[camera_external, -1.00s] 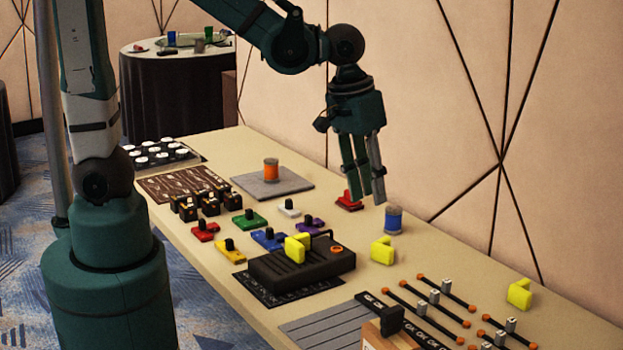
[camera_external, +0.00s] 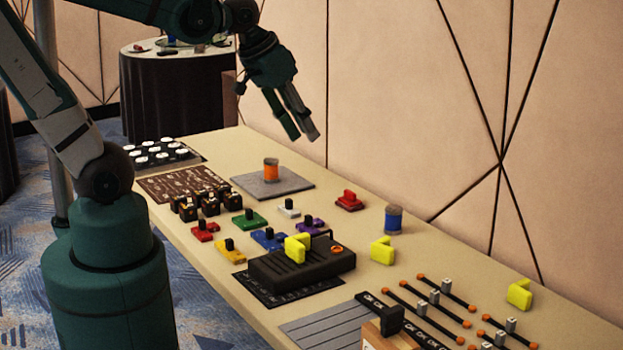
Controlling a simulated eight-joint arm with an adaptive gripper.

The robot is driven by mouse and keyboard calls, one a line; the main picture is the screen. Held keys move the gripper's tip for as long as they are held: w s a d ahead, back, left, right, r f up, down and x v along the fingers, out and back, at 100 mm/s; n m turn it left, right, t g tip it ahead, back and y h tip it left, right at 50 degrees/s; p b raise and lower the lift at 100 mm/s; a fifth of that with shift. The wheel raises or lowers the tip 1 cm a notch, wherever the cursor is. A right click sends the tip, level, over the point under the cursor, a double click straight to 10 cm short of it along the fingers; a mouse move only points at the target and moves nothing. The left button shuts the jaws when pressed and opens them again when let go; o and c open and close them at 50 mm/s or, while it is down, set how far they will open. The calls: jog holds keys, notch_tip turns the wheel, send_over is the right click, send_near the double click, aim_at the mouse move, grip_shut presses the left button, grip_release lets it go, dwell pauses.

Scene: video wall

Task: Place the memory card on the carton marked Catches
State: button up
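I cannot tell for sure which thing is the memory card. Several small coloured pieces with dark knobs lie mid-table, among them a green one (camera_external: 249,219), a blue one (camera_external: 270,238), a purple one (camera_external: 311,226) and a yellow one (camera_external: 232,252). A red piece (camera_external: 349,201) lies apart by the wall side. Several small dark boxes (camera_external: 209,203) stand by a brown printed mat; no wording is readable, so the carton marked Catches cannot be picked out. My gripper (camera_external: 303,138) is raised above the far part of the table, fingers apart, with nothing seen between them.
An orange spool (camera_external: 271,170) stands on a grey plate (camera_external: 292,186). A blue spool (camera_external: 393,220) stands by the wall side. A black device (camera_external: 300,264) with a yellow block fills the middle front. Orange-tipped rods (camera_external: 412,305) lie at the right.

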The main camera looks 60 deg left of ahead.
jog(key=s+a+r+t, duration=0.1)
jog(key=s+a, duration=0.2)
jog(key=a, duration=0.4)
jog(key=shift+s+a+r+t+y, duration=0.15)
jog(key=shift+s+t+y, duration=0.15)
jog(key=shift+s+y, duration=0.1)
notch_tip(320, 180, down, 4)
jog(key=b, duration=0.4)
dwell(1.1)
